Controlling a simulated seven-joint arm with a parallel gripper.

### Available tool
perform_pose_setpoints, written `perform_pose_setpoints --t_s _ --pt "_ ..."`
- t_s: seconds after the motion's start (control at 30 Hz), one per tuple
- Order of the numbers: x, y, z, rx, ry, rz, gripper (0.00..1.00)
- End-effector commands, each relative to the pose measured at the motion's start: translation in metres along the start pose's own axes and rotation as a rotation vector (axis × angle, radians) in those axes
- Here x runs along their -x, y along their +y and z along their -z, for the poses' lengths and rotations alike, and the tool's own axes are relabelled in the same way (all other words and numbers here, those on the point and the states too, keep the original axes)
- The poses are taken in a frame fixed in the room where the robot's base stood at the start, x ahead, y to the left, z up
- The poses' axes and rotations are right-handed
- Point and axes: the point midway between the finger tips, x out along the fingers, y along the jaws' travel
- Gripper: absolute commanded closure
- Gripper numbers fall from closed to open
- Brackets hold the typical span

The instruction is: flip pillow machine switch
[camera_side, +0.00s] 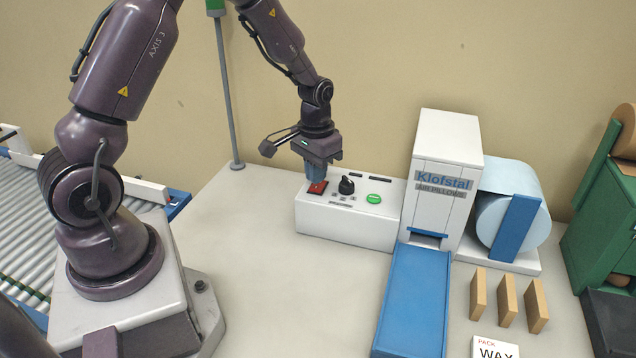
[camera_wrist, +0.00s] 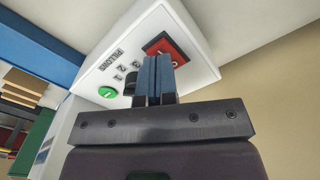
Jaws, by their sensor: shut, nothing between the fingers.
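The pillow machine (camera_side: 447,165) is a white box labelled Klofstal Air Pillows. Its white control panel (camera_side: 340,226) extends to the left. On the panel are a red rocker switch (camera_side: 318,188), a black knob (camera_side: 346,185) and a green button (camera_side: 374,198). My gripper (camera_side: 316,178) points down with its blue fingers shut and empty, right at the red switch. In the wrist view the fingertips (camera_wrist: 158,62) overlap the red switch (camera_wrist: 168,44) and hide part of it. Touch and the switch's position are hard to tell. The green button (camera_wrist: 107,92) also shows there.
A blue chute (camera_side: 415,305) slopes from the machine towards the front. A light blue film roll (camera_side: 508,225) stands at its right. The tabletop left of the panel is clear.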

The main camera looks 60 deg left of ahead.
Motion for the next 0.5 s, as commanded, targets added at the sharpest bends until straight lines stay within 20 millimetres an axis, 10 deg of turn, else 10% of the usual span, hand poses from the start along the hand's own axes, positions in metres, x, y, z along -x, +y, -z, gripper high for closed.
perform_pose_setpoints --t_s 0.5 --pt "-0.0082 0.0000 0.0001 0.000 0.000 0.000 1.00"
